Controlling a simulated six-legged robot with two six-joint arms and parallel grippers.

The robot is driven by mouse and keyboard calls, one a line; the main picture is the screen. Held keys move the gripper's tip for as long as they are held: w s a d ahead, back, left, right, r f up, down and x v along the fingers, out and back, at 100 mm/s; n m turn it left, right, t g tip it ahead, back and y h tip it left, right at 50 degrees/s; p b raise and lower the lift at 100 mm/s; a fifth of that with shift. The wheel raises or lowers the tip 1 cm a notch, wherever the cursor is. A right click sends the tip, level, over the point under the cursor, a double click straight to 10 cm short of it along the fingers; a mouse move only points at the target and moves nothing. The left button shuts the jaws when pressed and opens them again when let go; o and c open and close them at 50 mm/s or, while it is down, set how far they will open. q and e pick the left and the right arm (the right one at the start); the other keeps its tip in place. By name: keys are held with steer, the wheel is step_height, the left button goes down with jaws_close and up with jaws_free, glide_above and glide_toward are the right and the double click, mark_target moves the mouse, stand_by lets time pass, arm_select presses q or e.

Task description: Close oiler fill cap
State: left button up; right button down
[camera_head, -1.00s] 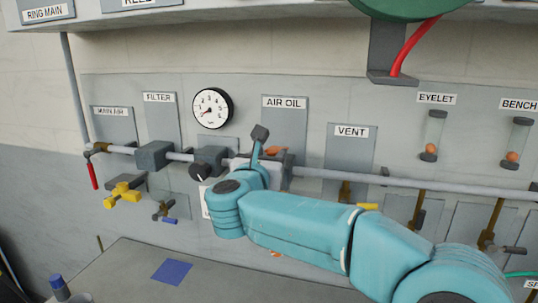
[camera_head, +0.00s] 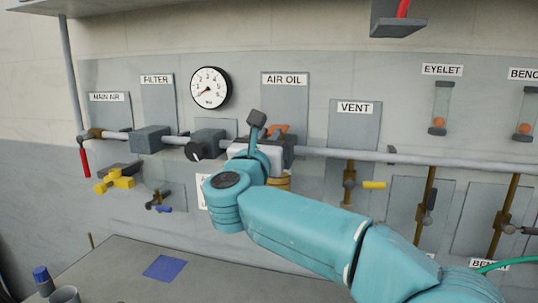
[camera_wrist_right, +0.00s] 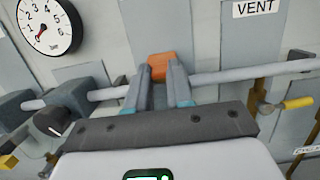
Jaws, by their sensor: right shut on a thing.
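The oiler under the AIR OIL label sits on the grey pipe, with a dark body (camera_head: 287,147) and an amber bowl (camera_head: 282,182) partly hidden by my right wrist. Its orange fill cap (camera_head: 280,128) shows at the top, just behind my right gripper (camera_head: 271,133). In the right wrist view, the two teal-grey fingers (camera_wrist_right: 163,72) are shut on the orange cap (camera_wrist_right: 161,64), one on each side. The cap's underside and its seat are hidden there by the fingers and gripper body. My left gripper is not in view.
A pressure gauge (camera_head: 210,88) and a regulator with a black knob (camera_head: 196,150) are left of the oiler. The vent valve with a yellow handle (camera_head: 373,185) is to the right. The grey pipe (camera_head: 335,154) runs across the panel. A bench (camera_head: 115,270) lies below.

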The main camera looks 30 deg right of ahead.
stand_by(0.3)
steer(key=c, duration=1)
jaws_free()
steer(key=shift+s, duration=0.1)
steer(key=b+v, duration=0.5)
steer(key=v, duration=1.1)
steer(key=shift+b, duration=0.4)
steer(key=shift+s+a+f, duration=0.15)
